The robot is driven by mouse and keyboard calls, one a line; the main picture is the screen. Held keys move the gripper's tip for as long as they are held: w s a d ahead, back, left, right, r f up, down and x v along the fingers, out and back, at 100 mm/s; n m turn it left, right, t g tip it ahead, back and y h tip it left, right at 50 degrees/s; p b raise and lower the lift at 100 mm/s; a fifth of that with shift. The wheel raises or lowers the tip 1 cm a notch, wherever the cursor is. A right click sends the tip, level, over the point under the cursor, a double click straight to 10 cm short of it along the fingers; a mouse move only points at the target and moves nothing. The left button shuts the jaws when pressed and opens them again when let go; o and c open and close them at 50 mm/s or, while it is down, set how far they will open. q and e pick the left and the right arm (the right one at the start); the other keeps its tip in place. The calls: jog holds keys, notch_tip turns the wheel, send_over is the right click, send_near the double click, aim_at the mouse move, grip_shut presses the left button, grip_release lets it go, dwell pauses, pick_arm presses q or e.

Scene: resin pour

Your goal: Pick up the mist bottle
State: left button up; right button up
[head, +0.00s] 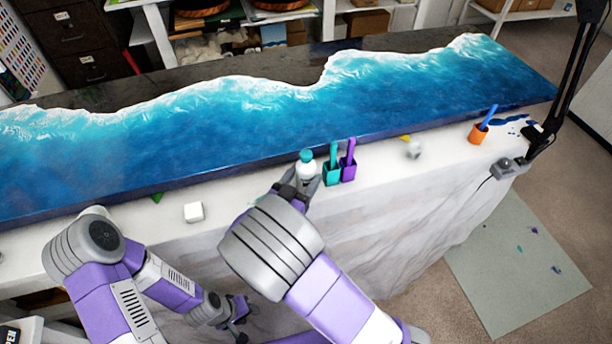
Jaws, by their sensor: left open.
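The mist bottle (306,167) is white with a teal top. It stands upright near the front edge of the white counter, beside the painted slab. My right gripper (301,188) is at the bottle's lower part, with its fingers close to the bottle's near side. My wrist and the viewing angle hide whether the fingers touch it or are closed on it. My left gripper (238,318) is open and empty, low in front of the counter and well apart from the bottle.
A teal cup (332,176) and a purple cup (348,170), each with a tool, stand just right of the bottle. A white block (194,212) lies left. An orange cup (478,133) and a lamp base (508,168) stand right. The blue wave slab (250,120) lies behind.

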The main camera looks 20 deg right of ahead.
jog(key=shift+r, duration=0.1)
jog(key=c, duration=0.9)
